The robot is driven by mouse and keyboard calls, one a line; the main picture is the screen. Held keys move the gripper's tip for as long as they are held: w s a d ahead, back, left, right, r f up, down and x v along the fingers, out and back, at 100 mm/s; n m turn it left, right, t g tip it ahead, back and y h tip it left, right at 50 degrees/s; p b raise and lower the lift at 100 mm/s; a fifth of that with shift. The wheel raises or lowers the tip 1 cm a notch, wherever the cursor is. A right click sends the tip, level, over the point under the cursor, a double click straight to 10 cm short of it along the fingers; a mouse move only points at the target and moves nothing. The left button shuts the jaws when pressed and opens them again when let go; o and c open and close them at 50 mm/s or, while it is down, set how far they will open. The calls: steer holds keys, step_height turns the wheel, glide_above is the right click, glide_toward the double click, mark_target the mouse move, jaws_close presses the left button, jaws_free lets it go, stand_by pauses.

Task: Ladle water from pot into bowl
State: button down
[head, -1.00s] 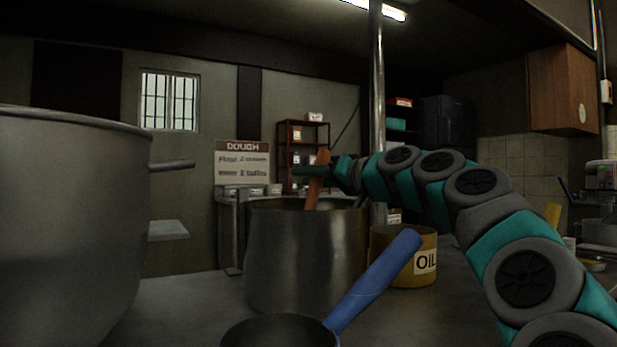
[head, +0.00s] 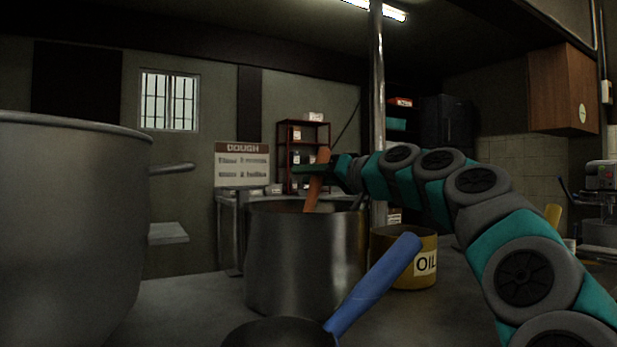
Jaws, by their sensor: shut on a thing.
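A steel pot (head: 306,262) stands on the counter in the middle of the head view. My gripper (head: 318,171) is above the pot's rim, shut on an orange-brown handle (head: 316,186), which I take to be the ladle's. The handle is near upright, slightly tilted, and its lower end goes down behind the pot's front rim. The ladle's cup and any water are hidden inside the pot. I cannot pick out a bowl for certain; a dark round vessel (head: 272,333) with a blue handle (head: 375,285) is cut off at the bottom edge.
A large grey vessel (head: 65,230) with a side handle fills the left. A yellow OIL tin (head: 425,262) stands just right of the pot. A vertical metal pole (head: 377,90) rises behind. Bare counter (head: 190,310) shows left of the pot.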

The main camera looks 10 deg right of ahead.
step_height(320, 180, up, 14)
steer(key=p, duration=1)
steer(key=shift+r, duration=0.2)
